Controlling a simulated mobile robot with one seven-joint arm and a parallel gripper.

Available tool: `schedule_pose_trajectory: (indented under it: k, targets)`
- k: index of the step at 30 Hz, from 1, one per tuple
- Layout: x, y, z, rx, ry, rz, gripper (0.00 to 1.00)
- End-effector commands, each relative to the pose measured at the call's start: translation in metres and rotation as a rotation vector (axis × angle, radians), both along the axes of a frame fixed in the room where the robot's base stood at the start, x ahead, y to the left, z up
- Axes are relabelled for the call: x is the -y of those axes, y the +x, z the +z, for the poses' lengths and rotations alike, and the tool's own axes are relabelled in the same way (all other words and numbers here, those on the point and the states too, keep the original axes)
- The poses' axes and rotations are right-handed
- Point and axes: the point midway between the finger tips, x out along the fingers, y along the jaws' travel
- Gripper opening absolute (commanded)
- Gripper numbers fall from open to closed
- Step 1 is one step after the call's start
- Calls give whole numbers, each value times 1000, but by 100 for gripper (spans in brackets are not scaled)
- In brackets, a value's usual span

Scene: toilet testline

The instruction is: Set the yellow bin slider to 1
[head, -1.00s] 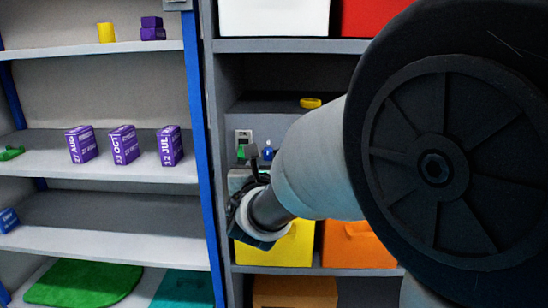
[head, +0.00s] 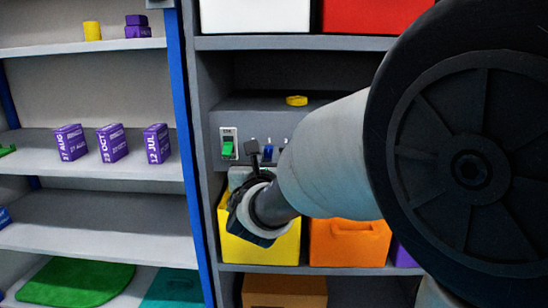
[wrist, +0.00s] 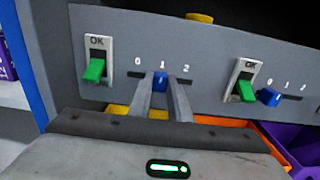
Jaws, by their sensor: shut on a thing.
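The yellow bin (head: 236,246) sits in the shelf unit below a grey panel, partly hidden by my arm. In the wrist view, the blue slider knob (wrist: 161,79) above it stands under the mark 1, between 0 and 2. My gripper (wrist: 163,92) is shut on this knob, with one finger on each side. In the head view, my gripper (head: 260,152) is at the panel, and the fingertips are small and partly hidden.
A green switch (wrist: 94,69) marked OK is left of the slider. A second green switch (wrist: 246,90) and blue slider (wrist: 269,97) are to the right. An orange bin (head: 345,243) stands beside the yellow one. A blue shelf post (head: 190,150) is close on the left.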

Motion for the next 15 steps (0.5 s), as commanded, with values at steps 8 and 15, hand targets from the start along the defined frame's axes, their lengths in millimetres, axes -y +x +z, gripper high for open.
schedule_pose_trajectory:
  k: [8, 15]
  targets:
    - [0, 0, 0, -1, 1, 0, 0]
    - [-1, 0, 0, -1, 1, 0, 36]
